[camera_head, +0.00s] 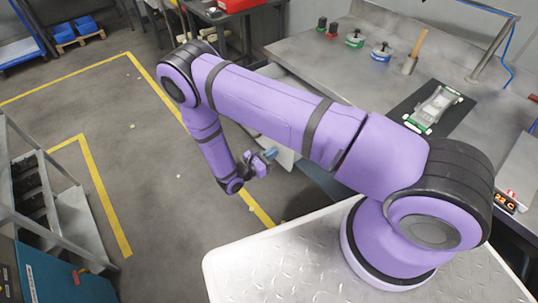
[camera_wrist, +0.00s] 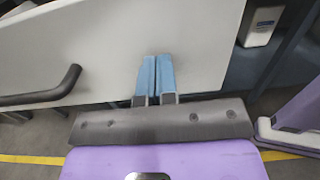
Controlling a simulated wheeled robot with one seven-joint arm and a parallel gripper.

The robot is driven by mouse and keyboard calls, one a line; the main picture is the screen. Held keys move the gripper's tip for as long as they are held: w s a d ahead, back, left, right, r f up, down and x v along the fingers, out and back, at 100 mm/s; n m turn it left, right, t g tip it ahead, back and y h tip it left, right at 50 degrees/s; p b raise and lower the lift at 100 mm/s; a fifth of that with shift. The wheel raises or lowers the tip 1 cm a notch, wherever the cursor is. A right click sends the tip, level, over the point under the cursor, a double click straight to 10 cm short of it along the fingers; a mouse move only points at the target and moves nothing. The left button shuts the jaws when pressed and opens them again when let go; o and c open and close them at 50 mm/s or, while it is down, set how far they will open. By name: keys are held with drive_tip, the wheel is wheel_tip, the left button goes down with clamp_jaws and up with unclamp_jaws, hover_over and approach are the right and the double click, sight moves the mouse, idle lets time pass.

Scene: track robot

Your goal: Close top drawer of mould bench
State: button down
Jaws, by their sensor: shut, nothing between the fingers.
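The mould bench (camera_head: 330,52) has a steel top and fills the right of the head view. A pale grey drawer front (camera_wrist: 110,50) with a black bar handle (camera_wrist: 42,92) fills much of the wrist view. In the head view, a pale panel (camera_head: 287,157) shows below my arm, beside the bench; my arm hides most of it. My gripper (camera_head: 268,155) is shut and empty, its blue fingertips side by side. In the wrist view the fingertips (camera_wrist: 158,60) lie over the drawer front, right of the handle. I cannot tell whether they touch it.
The bench top carries small stamps (camera_head: 381,52), a wooden-handled tool (camera_head: 414,50) and a dark mat (camera_head: 405,108) with a clear mould. A metal rack (camera_head: 55,200) stands at the left.

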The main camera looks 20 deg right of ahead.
drive_tip(key=shift+d, duration=0.1)
drive_tip(key=x, duration=3.1)
drive_tip(key=shift+w+d+f, duration=0.1)
drive_tip(key=shift+w+d, duration=0.05)
drive_tip(key=shift+d, duration=0.4)
drive_tip(key=shift+w+d, duration=0.1)
drive_tip(key=shift+a, duration=0.55)
drive_tip(key=v, duration=1.3)
drive_tip(key=shift+s+a, duration=0.25)
drive_tip(key=shift+s, duration=0.05)
